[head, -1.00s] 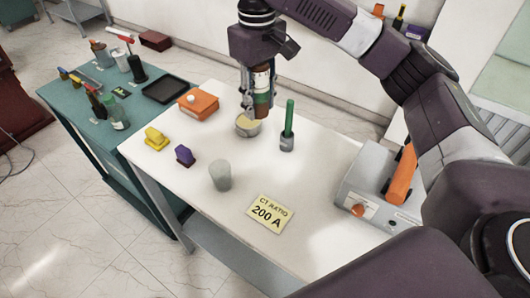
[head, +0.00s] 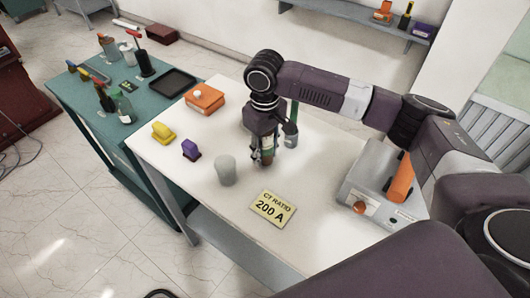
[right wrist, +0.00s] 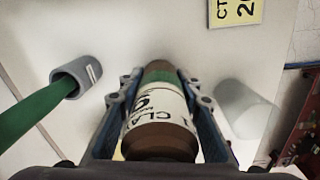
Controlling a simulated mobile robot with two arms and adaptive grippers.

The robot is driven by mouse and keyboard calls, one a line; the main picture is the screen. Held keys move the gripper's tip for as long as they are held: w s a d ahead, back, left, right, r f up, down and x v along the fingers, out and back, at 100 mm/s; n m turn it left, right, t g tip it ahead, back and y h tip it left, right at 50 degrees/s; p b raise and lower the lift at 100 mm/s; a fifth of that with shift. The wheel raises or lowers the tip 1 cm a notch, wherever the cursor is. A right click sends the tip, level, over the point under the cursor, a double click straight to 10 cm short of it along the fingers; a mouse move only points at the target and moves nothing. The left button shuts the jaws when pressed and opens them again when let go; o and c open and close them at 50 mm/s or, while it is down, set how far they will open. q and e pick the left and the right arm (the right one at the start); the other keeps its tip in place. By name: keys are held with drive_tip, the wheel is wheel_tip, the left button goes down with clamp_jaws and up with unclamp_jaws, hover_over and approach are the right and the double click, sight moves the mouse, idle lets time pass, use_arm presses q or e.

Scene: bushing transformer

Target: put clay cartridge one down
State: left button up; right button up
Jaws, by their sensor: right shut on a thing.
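The clay cartridge (right wrist: 155,115) is a brown cylinder with a white label and a green band. It lies between the fingers of my right gripper (right wrist: 160,85), which is shut on it. In the head view my right gripper (head: 264,157) points down over the white table (head: 325,165), with the cartridge (head: 267,150) upright in it. The cartridge's lower end is close to the tabletop; I cannot tell if it touches. My left gripper is not in view.
A grey cup (head: 226,170) stands left of the gripper. A grey holder with a green rod (right wrist: 75,80) stands near it on the other side. The yellow CT ratio card (head: 272,207) lies in front. A grey box with an orange handle (head: 385,180) is at right.

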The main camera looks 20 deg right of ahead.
drive_tip(key=shift+f, duration=0.5)
drive_tip(key=o, duration=1.3)
drive_tip(key=shift+f, duration=0.1)
